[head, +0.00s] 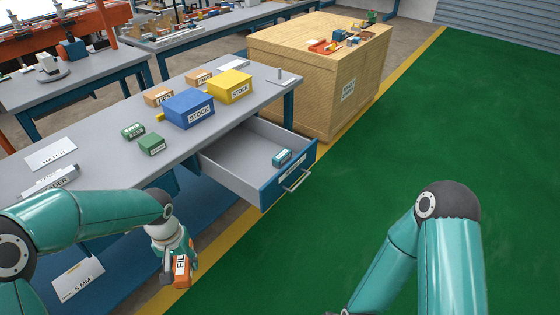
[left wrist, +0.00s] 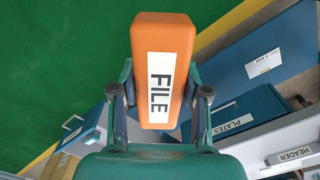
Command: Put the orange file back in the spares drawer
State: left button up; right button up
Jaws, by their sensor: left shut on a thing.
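The orange file (head: 181,270) is a block with a white FILE label. My left gripper (head: 175,262) is shut on it and holds it in the air in front of the bench. In the left wrist view the file (left wrist: 163,45) sits between the two fingers, its label facing the camera. The spares drawer (head: 232,178) is pulled out from the bench, to the right of and beyond the gripper. A small teal box (head: 282,159) lies inside it near the front, and the rest of its visible floor is bare. My right gripper is out of view; only its arm shows at lower right.
The bench top (head: 100,165) carries a blue STOCK box (head: 188,110), a yellow STOCK box (head: 229,87), green boxes (head: 152,144) and orange boxes (head: 158,97). A large wooden crate (head: 310,75) stands behind the drawer. The green floor (head: 460,120) at right is clear.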

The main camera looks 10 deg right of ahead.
aim_at(254, 184)
jog(key=z, duration=0.35)
jog(key=i, duration=1.7)
jog(key=u, duration=0.05)
